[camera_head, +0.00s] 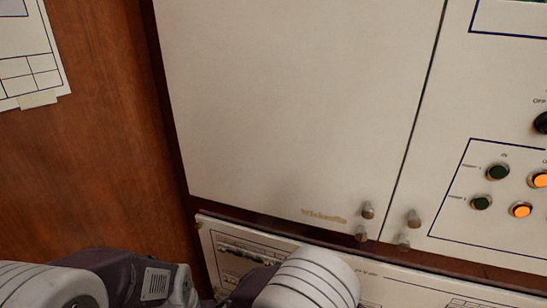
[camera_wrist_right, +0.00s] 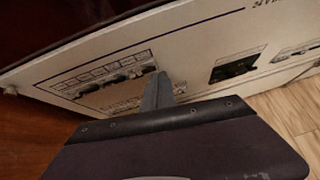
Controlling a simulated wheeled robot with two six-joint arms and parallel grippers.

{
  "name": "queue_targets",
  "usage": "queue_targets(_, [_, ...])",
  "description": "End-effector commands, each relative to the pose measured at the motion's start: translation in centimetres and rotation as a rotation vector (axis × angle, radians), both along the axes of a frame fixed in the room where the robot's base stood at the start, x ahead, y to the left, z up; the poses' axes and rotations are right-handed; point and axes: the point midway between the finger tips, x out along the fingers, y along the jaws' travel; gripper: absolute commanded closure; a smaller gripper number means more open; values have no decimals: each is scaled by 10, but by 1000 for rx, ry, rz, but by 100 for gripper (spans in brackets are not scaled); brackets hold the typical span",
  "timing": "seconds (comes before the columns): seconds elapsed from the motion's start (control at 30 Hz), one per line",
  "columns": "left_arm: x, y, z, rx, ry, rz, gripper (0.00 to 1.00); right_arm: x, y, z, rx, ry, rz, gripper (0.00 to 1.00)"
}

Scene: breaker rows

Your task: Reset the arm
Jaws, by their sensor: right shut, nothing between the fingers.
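My right gripper (camera_wrist_right: 158,92) shows in the right wrist view, its narrow grey fingers together and empty. It is in front of the lower cream panel (camera_wrist_right: 200,52); I cannot tell whether the tips touch it. A row of dark breaker switches (camera_wrist_right: 115,77) lies just left of the fingers. In the head view the lower panel (camera_head: 225,232) is partly hidden behind my arm links, and its breaker row (camera_head: 248,252) is just above them. No gripper shows in the head view, and my left gripper is out of sight.
A large cream cabinet door (camera_head: 300,100) with small metal knobs (camera_head: 367,210) is above the lower panel. At right is a panel with green buttons (camera_head: 497,172) and lit orange buttons (camera_head: 521,210). A dark socket (camera_wrist_right: 234,68) is right of the fingers. Wood wall (camera_head: 100,170) fills the left.

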Motion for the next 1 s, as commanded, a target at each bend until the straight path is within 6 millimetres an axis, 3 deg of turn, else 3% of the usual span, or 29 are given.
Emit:
queue_targets(0.07, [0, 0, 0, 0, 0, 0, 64, -9, -51, -4, 111, 43, -240, 100])
queue_targets(0.1, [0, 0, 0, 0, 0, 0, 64, -21, -83, -8, 201, 70, -422, 100])
queue_targets(0.17, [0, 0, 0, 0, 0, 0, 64, -49, -126, -15, 372, 94, -748, 100])
queue_targets(0.2, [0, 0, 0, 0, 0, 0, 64, -69, -145, -18, 489, 96, -958, 100])
queue_targets(0.27, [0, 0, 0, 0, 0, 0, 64, -93, -161, -22, 650, 79, -1238, 100])
queue_targets(0.4, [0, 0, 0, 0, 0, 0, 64, -127, -172, -23, 985, -21, -1784, 100])
queue_targets(0.6, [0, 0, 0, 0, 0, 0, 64, -134, -180, -10, 1425, -284, -2419, 100])
queue_targets(0.63, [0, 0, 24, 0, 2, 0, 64, -133, -178, 13, 1418, -275, -2413, 100])
queue_targets(0.7, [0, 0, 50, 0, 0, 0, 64, -133, -177, 39, 1406, -266, -2400, 100])
queue_targets(1.0, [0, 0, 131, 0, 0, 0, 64, -134, -177, 119, 1401, -262, -2395, 100])
